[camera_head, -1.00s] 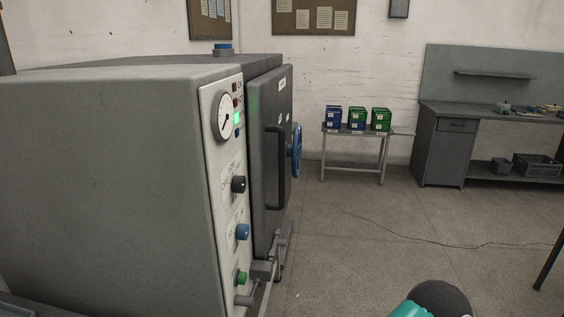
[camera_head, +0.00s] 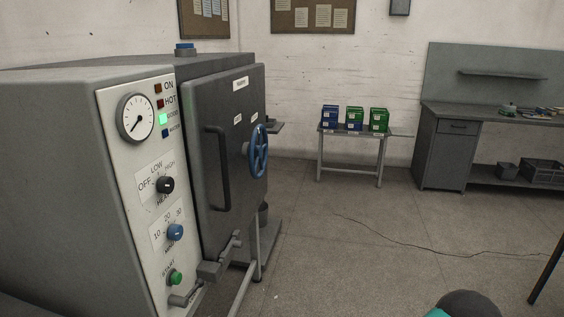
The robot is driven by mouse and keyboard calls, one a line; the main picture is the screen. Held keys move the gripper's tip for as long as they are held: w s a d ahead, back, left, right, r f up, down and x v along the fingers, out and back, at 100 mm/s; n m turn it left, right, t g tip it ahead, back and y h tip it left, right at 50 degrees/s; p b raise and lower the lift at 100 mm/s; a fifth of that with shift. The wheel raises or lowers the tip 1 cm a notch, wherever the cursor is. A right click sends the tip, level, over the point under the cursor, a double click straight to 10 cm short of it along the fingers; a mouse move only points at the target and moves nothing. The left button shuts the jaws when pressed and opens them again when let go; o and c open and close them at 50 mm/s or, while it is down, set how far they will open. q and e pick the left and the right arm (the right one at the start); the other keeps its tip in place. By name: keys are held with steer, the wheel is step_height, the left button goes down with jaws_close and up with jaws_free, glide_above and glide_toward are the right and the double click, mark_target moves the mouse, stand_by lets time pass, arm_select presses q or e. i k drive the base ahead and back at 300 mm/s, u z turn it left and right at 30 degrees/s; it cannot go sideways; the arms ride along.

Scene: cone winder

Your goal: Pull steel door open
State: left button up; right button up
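The dark grey steel door (camera_head: 228,130) is on the front of the big grey machine at left. It appears shut against the body. It has a long black vertical bar handle (camera_head: 218,168) and a blue spoked handwheel (camera_head: 258,151) near its right edge. Grey metal fittings (camera_head: 212,268) sit below the door. Neither gripper shows. A dark rounded part with teal, likely my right arm (camera_head: 468,304), shows at the bottom edge; its gripper is out of frame.
A control panel (camera_head: 140,190) with gauge, lights and knobs is left of the door. A small table (camera_head: 350,137) with blue and green bins stands at the back. A grey workbench (camera_head: 443,150) is at right. The concrete floor (camera_head: 350,240) between is clear.

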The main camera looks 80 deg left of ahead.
mark_target(221, 111)
steer(key=z, duration=0.5)
steer(key=i, duration=0.45)
steer(key=u, duration=3.2)
steer(key=i, duration=1)
steer(key=z, duration=0.2)
steer(key=k, duration=0.9)
steer(key=u, duration=0.1)
steer(key=i, duration=0.4)
steer(key=u, duration=0.05)
